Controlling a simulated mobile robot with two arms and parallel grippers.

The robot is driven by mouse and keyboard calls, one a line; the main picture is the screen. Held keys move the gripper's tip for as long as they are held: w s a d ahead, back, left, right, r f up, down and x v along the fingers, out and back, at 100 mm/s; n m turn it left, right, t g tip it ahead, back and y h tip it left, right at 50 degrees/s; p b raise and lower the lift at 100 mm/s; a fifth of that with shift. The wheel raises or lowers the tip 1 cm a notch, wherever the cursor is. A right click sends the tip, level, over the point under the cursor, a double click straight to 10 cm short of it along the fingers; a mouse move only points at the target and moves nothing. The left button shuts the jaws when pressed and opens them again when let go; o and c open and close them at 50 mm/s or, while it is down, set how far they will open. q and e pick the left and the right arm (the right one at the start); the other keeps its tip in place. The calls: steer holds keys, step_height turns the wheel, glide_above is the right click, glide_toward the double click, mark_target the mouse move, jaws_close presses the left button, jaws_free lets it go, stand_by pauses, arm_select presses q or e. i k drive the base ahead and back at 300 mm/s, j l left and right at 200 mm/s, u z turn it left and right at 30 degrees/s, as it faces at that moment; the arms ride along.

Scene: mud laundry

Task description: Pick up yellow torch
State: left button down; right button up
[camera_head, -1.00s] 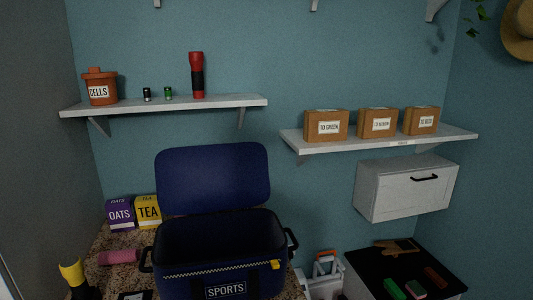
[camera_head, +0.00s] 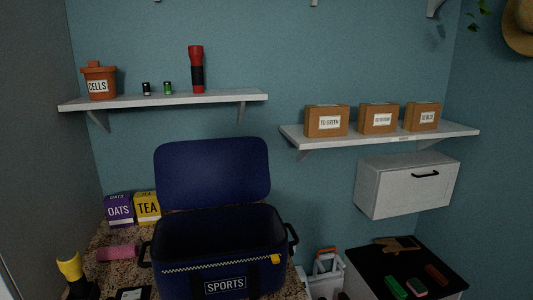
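The yellow torch (camera_head: 70,267) is at the bottom left corner of the head view. Its yellow head shows, leaning a little left, above a black part that the lower picture edge cuts off. I cannot tell what it rests on. I cannot make out either gripper for certain in this view.
An open blue SPORTS bag (camera_head: 222,267) stands on the speckled counter (camera_head: 115,239), by a pink cylinder (camera_head: 118,253), OATS (camera_head: 119,212) and TEA (camera_head: 147,208) boxes. A red torch (camera_head: 197,70) stands on the left shelf (camera_head: 165,100). A white, orange-topped item (camera_head: 325,270) shows right of the bag.

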mark_target(69, 262)
steer(key=u, duration=1.3)
steer(key=i+j+u, duration=0.15)
steer(key=i+j, duration=0.55)
steer(key=i, duration=0.05)
